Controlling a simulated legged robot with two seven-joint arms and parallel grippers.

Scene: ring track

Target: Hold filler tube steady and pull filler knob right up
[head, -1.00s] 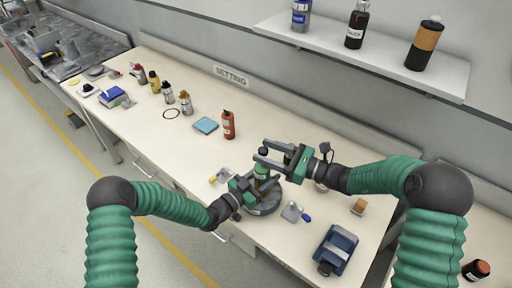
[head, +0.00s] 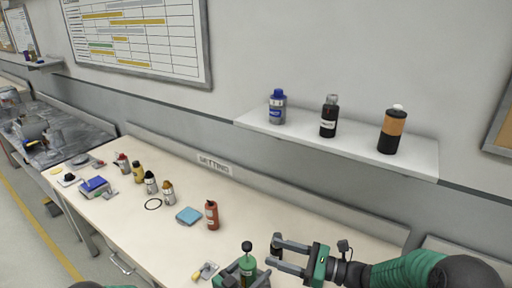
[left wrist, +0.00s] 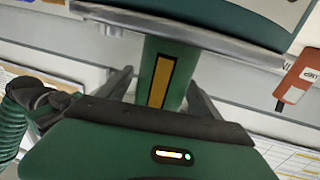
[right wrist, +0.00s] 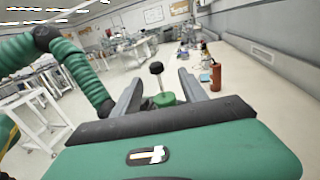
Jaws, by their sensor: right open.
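The filler tube (head: 248,268) is a green upright cylinder with a round black knob (head: 247,246) on a short stem at its top. In the right wrist view the knob (right wrist: 157,67) shows between the fingers, ahead of the tips. My right gripper (head: 273,252) is open and empty, just right of the knob and apart from it. My left gripper (left wrist: 160,78) has its fingers on either side of the green tube (left wrist: 170,60), which has a yellow stripe; a gap shows at the left finger, so it looks open. The tube's base is out of the head view.
A red-brown bottle (head: 212,216) and a blue pad (head: 188,215) stand behind the tube on the workbench (head: 150,235). A yellow-tipped part (head: 204,271) lies left of it. A wall shelf (head: 340,145) with 3 bottles hangs above. Several bottles stand farther left.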

